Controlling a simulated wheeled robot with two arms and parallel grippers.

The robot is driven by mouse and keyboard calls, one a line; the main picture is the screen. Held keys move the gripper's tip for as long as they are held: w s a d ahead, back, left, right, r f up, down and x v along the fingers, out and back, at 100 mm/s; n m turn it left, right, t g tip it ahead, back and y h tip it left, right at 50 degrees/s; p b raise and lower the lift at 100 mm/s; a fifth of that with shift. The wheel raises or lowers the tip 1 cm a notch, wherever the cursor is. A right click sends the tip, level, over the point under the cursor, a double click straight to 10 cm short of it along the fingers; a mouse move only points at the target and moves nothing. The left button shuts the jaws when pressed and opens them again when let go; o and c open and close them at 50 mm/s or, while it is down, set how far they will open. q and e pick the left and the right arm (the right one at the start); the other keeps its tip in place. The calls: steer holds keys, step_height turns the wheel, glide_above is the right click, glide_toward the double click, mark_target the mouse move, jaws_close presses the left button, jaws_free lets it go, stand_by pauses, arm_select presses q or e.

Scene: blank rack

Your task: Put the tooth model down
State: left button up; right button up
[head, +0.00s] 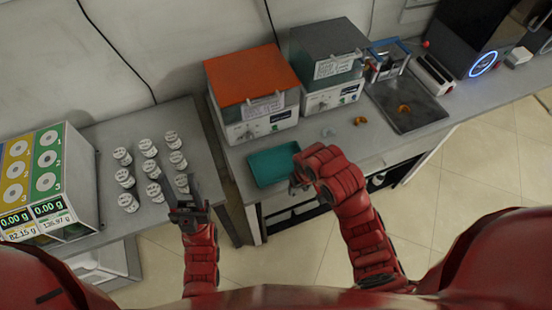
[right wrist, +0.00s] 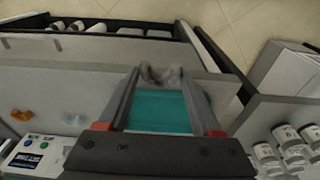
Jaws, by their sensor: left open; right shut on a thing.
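My right gripper (right wrist: 160,78) is shut on a grey, arch-shaped tooth model (right wrist: 163,73), which sits between its fingertips in the right wrist view. In the head view the right gripper (head: 297,186) hangs by the front right edge of the teal tray (head: 268,183), and my arm mostly hides what it holds. The teal tray also shows between the fingers in the right wrist view (right wrist: 158,112). I cannot tell how high the model is above the bench. My left gripper (head: 188,207) is open and empty at the front edge of the left table, near the white jars (head: 152,190).
A metal tray (head: 420,118) holds another orange piece. An orange-topped machine (head: 250,84) and a grey-topped machine (head: 328,58) stand at the back. A gap separates the two tables.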

steer(key=b, duration=0.5)
glide_toward(266, 169)
steer(key=s+d+f, duration=0.2)
steer(key=s, duration=0.1)
steer(key=shift+d+f, duration=0.3)
steer(key=shift+f, duration=0.1)
steer(key=w+a+p, duration=0.2)
steer(key=shift+w+r, duration=0.25)
steer(key=shift+w, duration=0.05)
steer(key=shift+w+a+f+p, duration=0.15)
steer(key=shift+w+a+p, duration=0.3)
steer(key=shift+w, duration=0.15)
steer(key=shift+f+p, duration=0.15)
steer(key=shift+p, duration=0.15)
steer(key=shift+f+p, duration=0.65)
steer(key=shift+f, duration=0.95)
steer(key=shift+f, duration=0.1)
